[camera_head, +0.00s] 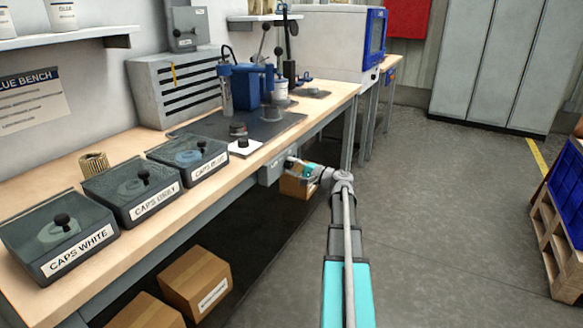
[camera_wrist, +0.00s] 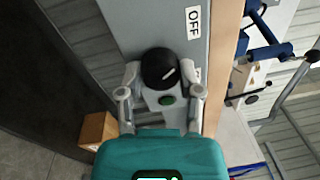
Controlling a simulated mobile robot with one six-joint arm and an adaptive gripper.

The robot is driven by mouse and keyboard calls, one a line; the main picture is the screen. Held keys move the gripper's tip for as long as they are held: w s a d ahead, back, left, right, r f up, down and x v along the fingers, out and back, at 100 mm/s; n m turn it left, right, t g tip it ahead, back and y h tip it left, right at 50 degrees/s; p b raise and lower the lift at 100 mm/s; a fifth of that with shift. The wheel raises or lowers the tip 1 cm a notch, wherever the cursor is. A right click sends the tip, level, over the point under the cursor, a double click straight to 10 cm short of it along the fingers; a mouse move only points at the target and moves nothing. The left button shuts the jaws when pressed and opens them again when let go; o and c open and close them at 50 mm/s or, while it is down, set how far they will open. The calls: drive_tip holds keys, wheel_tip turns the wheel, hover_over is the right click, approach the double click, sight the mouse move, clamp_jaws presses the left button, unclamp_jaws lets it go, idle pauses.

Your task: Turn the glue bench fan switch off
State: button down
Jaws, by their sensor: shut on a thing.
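A grey switch box (camera_head: 274,173) is fixed to the front edge of the glue bench. In the wrist view, its panel (camera_wrist: 140,22) carries a black round knob (camera_wrist: 158,66) with a short white mark slanting toward the upper right. An "OFF" label (camera_wrist: 193,22) is at the upper right of the knob. A second label beside the right finger is mostly hidden. A green round lamp or button (camera_wrist: 166,100) shows below the knob. My gripper (camera_wrist: 160,82) has its fingers on both sides of the knob, shut on it. In the head view my gripper (camera_head: 299,168) is at the box.
A grey louvred unit (camera_head: 185,88) with a yellow strip stands at the back of the wooden bench (camera_head: 100,262). Lidded cap bins (camera_head: 130,190) line its front. Cardboard boxes (camera_head: 195,282) lie beneath. A pallet (camera_head: 560,240) stands far right. The floor (camera_head: 440,220) between is clear.

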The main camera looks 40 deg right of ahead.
drive_tip(key=shift+a, duration=0.1)
drive_tip(key=shift+c, duration=1.3)
unclamp_jaws()
